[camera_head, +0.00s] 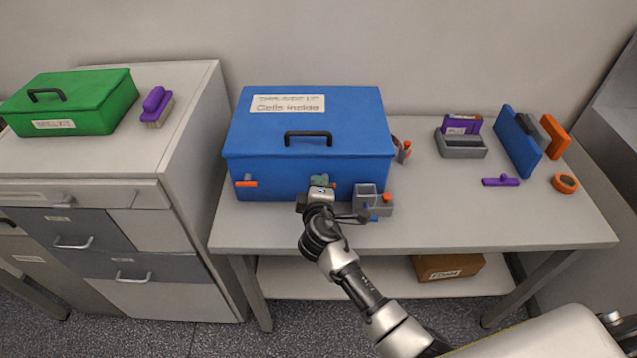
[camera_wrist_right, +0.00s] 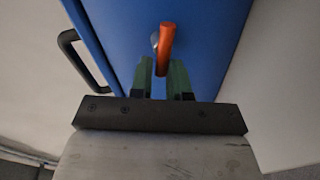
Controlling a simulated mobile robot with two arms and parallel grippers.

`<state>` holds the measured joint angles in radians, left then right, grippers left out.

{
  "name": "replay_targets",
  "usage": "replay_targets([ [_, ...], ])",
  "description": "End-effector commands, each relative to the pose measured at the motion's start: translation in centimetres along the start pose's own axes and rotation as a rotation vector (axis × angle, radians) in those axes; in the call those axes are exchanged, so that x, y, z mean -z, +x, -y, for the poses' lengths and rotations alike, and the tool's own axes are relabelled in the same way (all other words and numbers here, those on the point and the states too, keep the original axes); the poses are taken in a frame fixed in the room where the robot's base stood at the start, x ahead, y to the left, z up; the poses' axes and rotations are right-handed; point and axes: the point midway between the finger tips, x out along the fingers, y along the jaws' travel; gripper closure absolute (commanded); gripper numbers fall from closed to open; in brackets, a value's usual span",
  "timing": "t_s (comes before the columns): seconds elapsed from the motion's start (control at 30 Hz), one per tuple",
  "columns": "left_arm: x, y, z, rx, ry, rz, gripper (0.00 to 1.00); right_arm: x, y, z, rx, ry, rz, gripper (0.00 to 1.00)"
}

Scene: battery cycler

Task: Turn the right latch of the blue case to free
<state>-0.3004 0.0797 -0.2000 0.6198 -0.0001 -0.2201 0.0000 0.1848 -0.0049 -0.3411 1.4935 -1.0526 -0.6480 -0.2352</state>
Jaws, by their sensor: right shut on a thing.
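The blue case (camera_head: 300,135) stands on the table with its lid down and a black handle (camera_head: 308,135) on the lid. Its left orange latch (camera_head: 245,183) lies level on the front face. The right latch (camera_wrist_right: 166,42) shows in the right wrist view as an orange bar, roughly along the lid edge. In the head view my gripper mostly hides it. My right gripper (camera_head: 319,182) is at the case front, with green fingers shut on the latch's near end; the fingertips also show in the wrist view (camera_wrist_right: 161,80). My left gripper is out of view.
A grey holder (camera_head: 372,204) with an orange knob stands close to the right of my gripper. A purple part (camera_head: 500,181), an orange ring (camera_head: 566,183) and a grey bin (camera_head: 461,147) are farther right. A green case (camera_head: 85,100) stands on the left cabinet.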

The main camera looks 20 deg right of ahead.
Motion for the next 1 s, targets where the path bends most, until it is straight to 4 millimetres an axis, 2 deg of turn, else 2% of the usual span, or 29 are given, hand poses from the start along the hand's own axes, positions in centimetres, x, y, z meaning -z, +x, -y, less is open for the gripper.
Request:
replay_targets([
  [0.03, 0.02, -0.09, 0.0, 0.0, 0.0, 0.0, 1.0, 0.06, -0.11, 0.57, 0.011, -0.031, 0.006, 1.0],
  [0.4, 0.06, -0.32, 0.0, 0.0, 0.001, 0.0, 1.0, 0.0, -0.07, 1.04, 0.013, -0.183, 0.037, 1.0],
  [0.97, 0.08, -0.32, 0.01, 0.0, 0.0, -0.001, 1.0, -0.11, -0.07, 1.29, 0.017, -0.206, 0.043, 1.0],
  [1.0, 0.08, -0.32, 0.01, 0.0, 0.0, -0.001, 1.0, -0.11, -0.07, 1.28, 0.016, -0.206, 0.043, 0.77],
])
